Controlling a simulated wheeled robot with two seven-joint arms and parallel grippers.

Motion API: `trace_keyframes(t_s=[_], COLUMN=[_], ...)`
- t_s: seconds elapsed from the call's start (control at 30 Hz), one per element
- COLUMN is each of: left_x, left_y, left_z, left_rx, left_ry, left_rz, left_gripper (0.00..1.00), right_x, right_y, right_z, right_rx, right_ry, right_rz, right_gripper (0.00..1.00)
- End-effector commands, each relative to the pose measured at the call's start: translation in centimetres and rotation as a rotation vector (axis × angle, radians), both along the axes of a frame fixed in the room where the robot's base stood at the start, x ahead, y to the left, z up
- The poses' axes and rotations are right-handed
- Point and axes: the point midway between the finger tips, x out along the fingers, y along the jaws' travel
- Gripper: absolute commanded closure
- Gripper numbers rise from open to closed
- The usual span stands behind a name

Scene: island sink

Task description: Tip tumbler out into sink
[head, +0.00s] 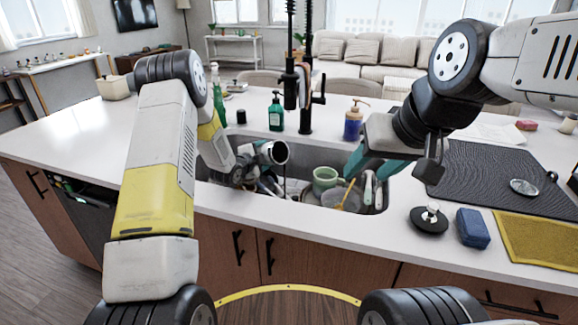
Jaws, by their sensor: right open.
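The tumbler (274,152) is a metallic cup with a pale rim and dark inside, tilted on its side above the left part of the sink (303,212). Its mouth faces right and toward me. My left gripper (250,168) is at the tumbler's left side and appears shut on it; its fingers are largely hidden by the arm and cup. I cannot see any liquid coming out. My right gripper (392,170) is open and empty above the right end of the sink, apart from the tumbler.
The sink holds a green cup (325,180), a bowl (341,198) and several utensils. A black faucet (305,105), a green soap bottle (276,112) and a blue dispenser (353,123) stand behind it. A black stopper (429,219) and blue sponge (472,228) lie right.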

Motion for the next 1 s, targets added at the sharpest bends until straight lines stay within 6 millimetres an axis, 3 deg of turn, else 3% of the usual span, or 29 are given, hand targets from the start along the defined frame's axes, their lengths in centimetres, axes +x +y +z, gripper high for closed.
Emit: trace_keyframes(t_s=[1.0], left_x=[0.02], left_y=[-0.04], left_z=[0.74], left_rx=[0.047], left_ry=[-0.041], left_rz=[0.000], left_gripper=[0.87], right_x=[0.00], right_y=[0.00], right_z=[0.00], right_rx=[0.000], right_ry=[0.000], right_rz=[0.000], right_gripper=[0.50])
